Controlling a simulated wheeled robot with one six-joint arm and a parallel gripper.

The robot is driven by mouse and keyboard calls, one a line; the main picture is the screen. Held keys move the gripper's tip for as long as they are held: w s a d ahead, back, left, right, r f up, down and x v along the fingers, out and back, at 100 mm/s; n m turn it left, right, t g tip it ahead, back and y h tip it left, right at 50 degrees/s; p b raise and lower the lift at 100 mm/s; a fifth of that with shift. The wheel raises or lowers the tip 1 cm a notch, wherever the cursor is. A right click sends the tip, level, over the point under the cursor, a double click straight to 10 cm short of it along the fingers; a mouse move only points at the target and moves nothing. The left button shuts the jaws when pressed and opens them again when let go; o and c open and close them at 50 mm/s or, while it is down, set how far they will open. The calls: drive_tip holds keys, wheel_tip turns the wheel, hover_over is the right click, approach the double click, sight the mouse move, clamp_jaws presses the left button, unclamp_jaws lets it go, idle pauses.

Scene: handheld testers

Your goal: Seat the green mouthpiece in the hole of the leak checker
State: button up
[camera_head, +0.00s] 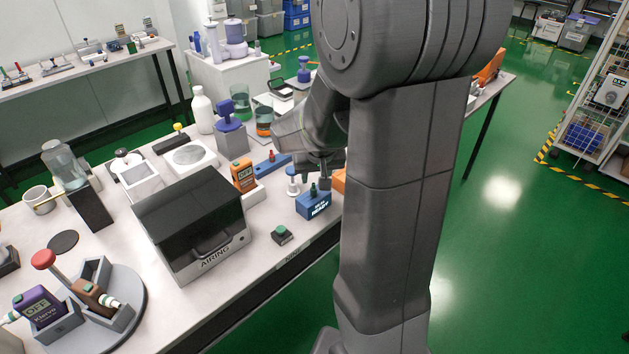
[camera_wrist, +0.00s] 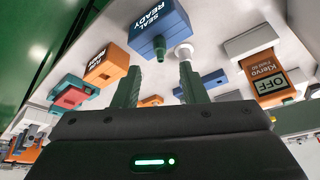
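The leak checker is a blue block (camera_head: 313,205) marked SEAL READY, near the table's front edge. It also shows at the top of the wrist view (camera_wrist: 150,28). The green mouthpiece (camera_head: 313,189) stands upright on top of the block, apparently in its hole; how deep it sits I cannot tell. In the wrist view the mouthpiece (camera_wrist: 160,48) lies beyond and between my fingertips. My gripper (camera_wrist: 161,68) is open, with nothing between its fingers. In the head view my gripper (camera_head: 322,178) is just above and beside the block, partly hidden by my arm.
An orange device (camera_head: 338,181) is partly behind my arm. An orange Klervo device (camera_wrist: 268,80), reading OFF, sits in a holder. A green button (camera_head: 282,234) and the AIRING box (camera_head: 205,230) stand to the left.

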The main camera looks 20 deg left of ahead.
sight(314, 184)
drive_tip(key=v, duration=0.7)
drive_tip(key=shift+r+p, duration=0.15)
drive_tip(key=shift+p, duration=0.15)
drive_tip(key=b+x, duration=0.1)
drive_tip(key=x, duration=1.3)
drive_tip(key=shift+r, duration=0.35)
drive_tip(key=shift+d, duration=0.1)
